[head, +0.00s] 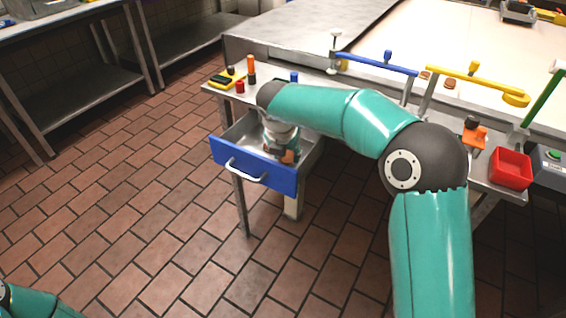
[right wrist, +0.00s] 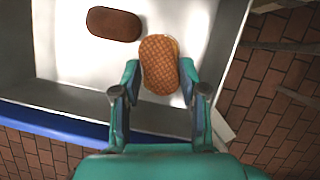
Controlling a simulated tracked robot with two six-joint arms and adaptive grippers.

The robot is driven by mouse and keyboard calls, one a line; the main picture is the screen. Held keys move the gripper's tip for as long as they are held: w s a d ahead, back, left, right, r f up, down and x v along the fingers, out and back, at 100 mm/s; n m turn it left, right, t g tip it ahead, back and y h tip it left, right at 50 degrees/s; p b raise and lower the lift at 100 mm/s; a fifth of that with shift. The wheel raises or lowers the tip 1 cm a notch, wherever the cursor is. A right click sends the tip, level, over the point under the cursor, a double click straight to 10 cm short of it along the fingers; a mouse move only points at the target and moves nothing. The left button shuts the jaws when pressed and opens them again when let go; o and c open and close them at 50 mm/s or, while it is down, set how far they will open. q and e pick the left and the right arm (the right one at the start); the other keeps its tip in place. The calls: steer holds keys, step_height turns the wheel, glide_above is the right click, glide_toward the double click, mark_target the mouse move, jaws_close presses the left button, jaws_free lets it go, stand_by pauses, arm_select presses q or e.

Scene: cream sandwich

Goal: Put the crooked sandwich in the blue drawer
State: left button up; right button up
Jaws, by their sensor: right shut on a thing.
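The blue drawer (head: 275,180) is pulled open below the worktop, with its metal tray showing. My right gripper (head: 287,156) reaches down into it. In the right wrist view, my right gripper (right wrist: 159,72) is shut on a waffle-patterned tan sandwich (right wrist: 158,62), one finger on each side, over the drawer's pale floor. A thin pale edge shows along the sandwich's upper right, so its layers look offset. I cannot tell whether it touches the floor. A dark brown sandwich (right wrist: 114,24) lies in the drawer to the left. My left gripper is out of view.
Small coloured items, including a red cylinder (head: 240,87), stand on the worktop behind the drawer. A blue bar (head: 376,64) and a yellow bar (head: 475,84) stand along the conveyor. A red bin (head: 510,168) sits at the right. The tiled floor before the drawer is clear.

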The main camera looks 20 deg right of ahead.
step_height(320, 180, down, 2)
steer(key=shift+f, duration=0.25)
steer(key=o, duration=0.5)
steer(key=p+v, duration=0.1)
steer(key=v, duration=1.1)
